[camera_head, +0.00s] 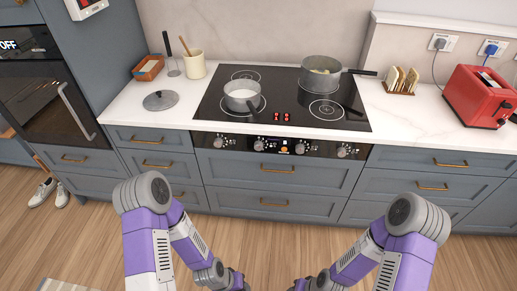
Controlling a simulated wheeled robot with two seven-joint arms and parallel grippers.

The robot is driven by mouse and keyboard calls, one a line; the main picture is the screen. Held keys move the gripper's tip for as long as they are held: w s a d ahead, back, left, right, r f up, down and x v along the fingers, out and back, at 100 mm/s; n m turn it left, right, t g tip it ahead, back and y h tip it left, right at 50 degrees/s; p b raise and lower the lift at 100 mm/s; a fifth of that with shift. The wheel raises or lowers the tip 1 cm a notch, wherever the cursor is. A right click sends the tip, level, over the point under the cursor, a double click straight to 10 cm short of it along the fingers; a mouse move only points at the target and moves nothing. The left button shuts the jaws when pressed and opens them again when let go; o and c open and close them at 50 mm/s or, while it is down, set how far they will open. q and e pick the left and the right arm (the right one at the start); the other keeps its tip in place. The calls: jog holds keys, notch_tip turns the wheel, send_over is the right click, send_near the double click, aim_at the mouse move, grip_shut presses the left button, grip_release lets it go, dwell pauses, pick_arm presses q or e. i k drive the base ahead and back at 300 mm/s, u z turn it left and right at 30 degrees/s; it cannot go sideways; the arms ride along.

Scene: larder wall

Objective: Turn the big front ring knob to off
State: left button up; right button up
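The hob's front panel (322,148) carries a row of several round metal knobs. From left to right they are a far-left knob (219,142), a centre-left knob (258,145), a centre-right knob (300,148) and a far-right knob (342,152). An orange light glows between the two centre knobs. The knob pointers are too small to read. On the black hob (285,88), a front right ring (325,111) is bare. Two small red displays glow near the hob's front edge. My arms fold down to the bottom edge; neither gripper shows.
A pot with white contents (242,104) stands on the front left ring. A long-handled pan (320,77) stands at the back right. A lid (160,100) lies left of the hob. A toast rack (400,88) and red toaster (480,97) stand right. Drawers with brass handles are below.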

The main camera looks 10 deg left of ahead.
aim_at(257, 144)
jog(key=k, duration=0.65)
jog(key=u, duration=0.55)
jog(key=i, duration=1.05)
jog(key=u, duration=0.5)
